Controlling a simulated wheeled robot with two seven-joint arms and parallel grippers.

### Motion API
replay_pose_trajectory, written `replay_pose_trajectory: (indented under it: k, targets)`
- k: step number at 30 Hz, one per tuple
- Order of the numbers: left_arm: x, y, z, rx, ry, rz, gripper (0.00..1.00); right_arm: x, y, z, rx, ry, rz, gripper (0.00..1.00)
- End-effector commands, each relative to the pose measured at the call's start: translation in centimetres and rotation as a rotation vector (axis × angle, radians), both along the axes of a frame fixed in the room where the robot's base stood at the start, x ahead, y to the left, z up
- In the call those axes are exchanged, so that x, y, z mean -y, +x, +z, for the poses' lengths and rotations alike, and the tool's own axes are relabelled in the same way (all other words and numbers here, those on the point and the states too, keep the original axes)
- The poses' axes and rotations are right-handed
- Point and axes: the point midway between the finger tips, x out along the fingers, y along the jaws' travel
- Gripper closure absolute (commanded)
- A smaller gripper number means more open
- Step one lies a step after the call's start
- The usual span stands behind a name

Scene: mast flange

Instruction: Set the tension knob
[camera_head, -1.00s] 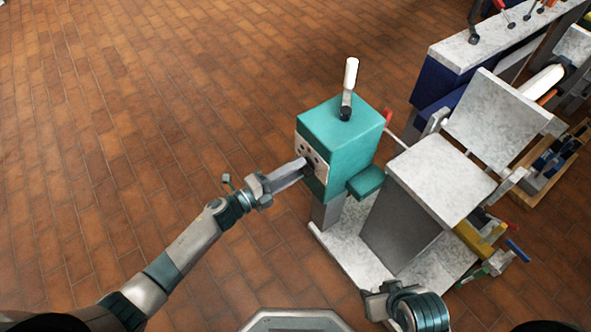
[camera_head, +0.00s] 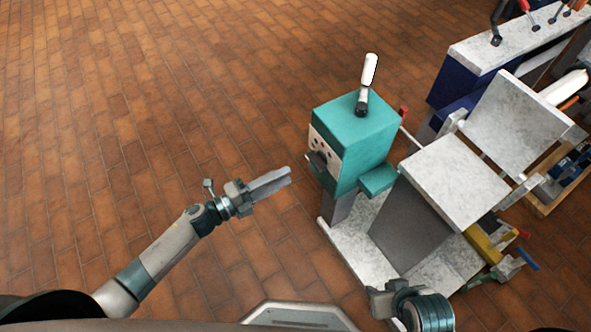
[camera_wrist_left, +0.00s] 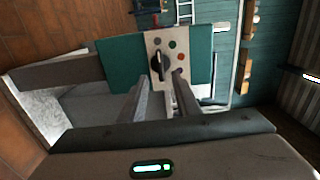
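The tension knob (camera_head: 318,160) is black and sits on the pale panel (camera_head: 315,140) of a teal machine head (camera_head: 357,133). In the left wrist view the knob (camera_wrist_left: 159,65) carries a light pointer mark, and several coloured dots ring it on the panel (camera_wrist_left: 169,36). My left gripper (camera_head: 288,174) points at the panel from the left and stands apart from the knob. In the left wrist view its fingers (camera_wrist_left: 160,92) are parted with nothing between them. My right gripper (camera_head: 377,301) is low in the head view, away from the knob; its fingers are not clear.
A white-handled lever (camera_head: 368,72) rises from the machine's top. A teal block (camera_head: 379,179) juts from its side. A marble-topped stand (camera_head: 455,178) is to the right, with a workbench (camera_head: 500,45) behind. The brick floor (camera_head: 150,110) left of the machine is clear.

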Motion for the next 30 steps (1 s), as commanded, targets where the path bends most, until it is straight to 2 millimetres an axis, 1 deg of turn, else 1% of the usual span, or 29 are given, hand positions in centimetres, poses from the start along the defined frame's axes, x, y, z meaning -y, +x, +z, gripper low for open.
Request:
replay_pose_trajectory:
  k: [1, 6, 9, 13, 19, 30]
  targets:
    - [-1.0, -0.7, -0.2, -0.002, 0.003, 0.000, 0.70, -0.1, 0.0, -0.1, 0.004, 0.002, 0.000, 0.69]
    - [-3.6, -2.7, -0.2, -0.002, 0.002, 0.000, 0.70, -0.3, 0.1, -0.1, 0.011, 0.008, 0.002, 0.69]
    - [-4.9, -3.6, -0.2, -0.002, 0.002, 0.000, 0.70, -0.4, 0.1, -0.1, 0.015, 0.012, 0.003, 0.69]
    - [-6.0, -4.4, -0.1, -0.001, 0.000, 0.000, 0.70, -0.6, 0.1, -0.1, 0.022, 0.016, 0.005, 0.69]
    - [-6.7, -4.9, 0.0, 0.001, 0.001, -0.001, 0.70, -0.7, 0.0, -0.1, 0.027, 0.020, 0.006, 0.69]
    - [-6.7, -4.9, 0.0, 0.000, 0.000, 0.000, 0.70, -0.7, 0.1, 0.0, 0.028, 0.019, 0.008, 0.69]
